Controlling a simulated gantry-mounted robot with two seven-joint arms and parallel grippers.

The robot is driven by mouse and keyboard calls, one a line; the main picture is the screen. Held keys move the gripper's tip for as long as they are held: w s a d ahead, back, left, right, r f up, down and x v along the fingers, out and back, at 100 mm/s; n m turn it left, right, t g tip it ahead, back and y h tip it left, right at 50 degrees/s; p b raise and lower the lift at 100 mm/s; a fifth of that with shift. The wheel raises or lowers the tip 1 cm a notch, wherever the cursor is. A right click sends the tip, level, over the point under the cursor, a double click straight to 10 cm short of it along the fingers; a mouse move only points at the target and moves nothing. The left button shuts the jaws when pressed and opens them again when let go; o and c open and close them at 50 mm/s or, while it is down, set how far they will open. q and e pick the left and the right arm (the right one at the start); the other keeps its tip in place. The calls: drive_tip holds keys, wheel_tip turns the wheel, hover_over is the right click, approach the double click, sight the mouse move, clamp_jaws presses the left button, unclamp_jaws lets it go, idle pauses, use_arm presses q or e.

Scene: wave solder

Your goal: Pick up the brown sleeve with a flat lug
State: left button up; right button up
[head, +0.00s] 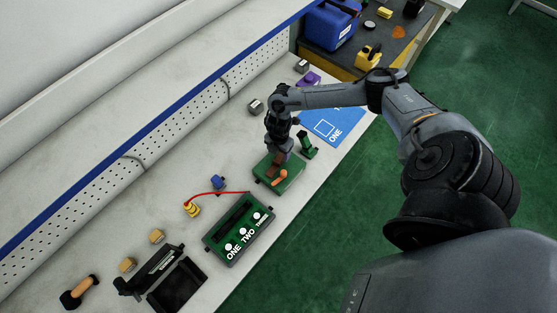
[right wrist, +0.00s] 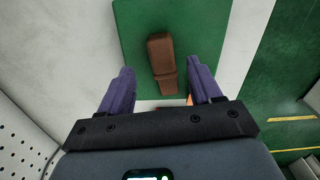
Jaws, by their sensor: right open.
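The brown sleeve (right wrist: 161,55) lies on a green block (right wrist: 205,25) in the right wrist view. It is a long, dark brown piece with a step near its lower end; I cannot make out the lug clearly. In the head view the sleeve (head: 276,163) is partly hidden by my right gripper (head: 281,154), just above the green block (head: 291,181). In the right wrist view my right gripper (right wrist: 161,73) is open, with one purple finger on each side of the sleeve, apart from it. My left gripper is not in view.
An orange piece (head: 280,178) lies on the green block beside the sleeve. A green stand (head: 307,146) is close behind on the right, next to a blue mat (head: 345,126). A green fixture marked ONE and TWO (head: 239,229) and a red wire (head: 217,194) are nearer left.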

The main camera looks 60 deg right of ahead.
sight(279, 159)
drive_tip(key=f, duration=0.3)
drive_tip(key=shift+s+a+f, duration=0.2)
drive_tip(key=shift+a+f, duration=0.05)
drive_tip(key=shift+a, duration=0.1)
drive_tip(key=shift+f, duration=0.5)
drive_tip(key=shift+c, duration=0.2)
clamp_jaws()
